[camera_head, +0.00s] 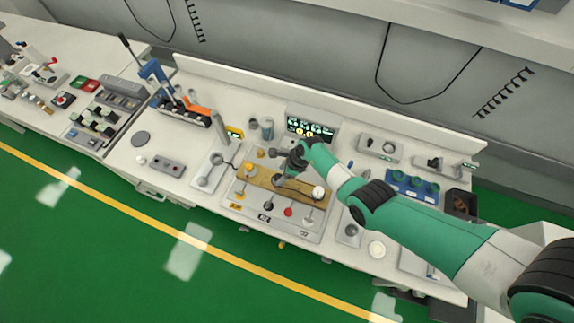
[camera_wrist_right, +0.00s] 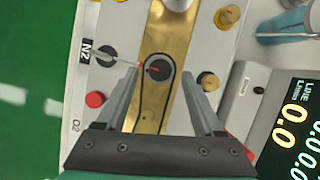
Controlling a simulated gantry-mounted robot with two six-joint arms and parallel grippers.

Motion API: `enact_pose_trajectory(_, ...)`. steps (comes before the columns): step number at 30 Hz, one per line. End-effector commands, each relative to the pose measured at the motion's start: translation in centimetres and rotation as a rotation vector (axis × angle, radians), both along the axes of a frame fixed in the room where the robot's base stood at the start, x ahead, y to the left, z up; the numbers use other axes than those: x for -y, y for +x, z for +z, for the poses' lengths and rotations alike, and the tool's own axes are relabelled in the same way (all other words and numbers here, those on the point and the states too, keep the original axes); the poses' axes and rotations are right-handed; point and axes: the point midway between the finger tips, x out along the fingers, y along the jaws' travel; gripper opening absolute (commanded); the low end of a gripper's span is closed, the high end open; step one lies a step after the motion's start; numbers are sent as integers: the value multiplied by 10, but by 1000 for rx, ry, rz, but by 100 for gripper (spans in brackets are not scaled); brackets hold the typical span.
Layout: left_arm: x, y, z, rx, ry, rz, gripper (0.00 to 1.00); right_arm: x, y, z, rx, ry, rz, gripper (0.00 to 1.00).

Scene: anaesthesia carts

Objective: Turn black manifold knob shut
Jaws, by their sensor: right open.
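The black manifold knob (camera_wrist_right: 158,68) is round with a small red mark on its top. It sits on a brass-coloured manifold plate (camera_wrist_right: 176,35). In the right wrist view my right gripper (camera_wrist_right: 158,80) is open, with one finger on each side of the knob and visible gaps between. A thin black outline loops around the knob and runs back between the fingers. In the head view the right gripper (camera_head: 282,178) is over the middle of the manifold plate (camera_head: 305,190) and hides the knob. My left gripper is not in view.
A black knob (camera_wrist_right: 105,55) marked N2 and a red knob (camera_wrist_right: 95,98) lie left of the fingers in the wrist view. A brass knob (camera_wrist_right: 207,81) lies close to the right finger. A lit display (camera_head: 309,127) stands behind the manifold. The green floor in front is clear.

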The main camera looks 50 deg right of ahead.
Motion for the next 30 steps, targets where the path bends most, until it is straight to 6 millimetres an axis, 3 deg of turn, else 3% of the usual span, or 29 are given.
enact_pose_trajectory(1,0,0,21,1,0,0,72,2,-4,21,2,-1,-2,69)
enact_pose_trajectory(4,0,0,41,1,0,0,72,7,-13,46,2,-2,-2,69)
enact_pose_trajectory(12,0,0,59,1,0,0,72,16,-29,84,2,-1,-1,69)
enact_pose_trajectory(30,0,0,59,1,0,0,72,16,-32,87,0,0,0,69)
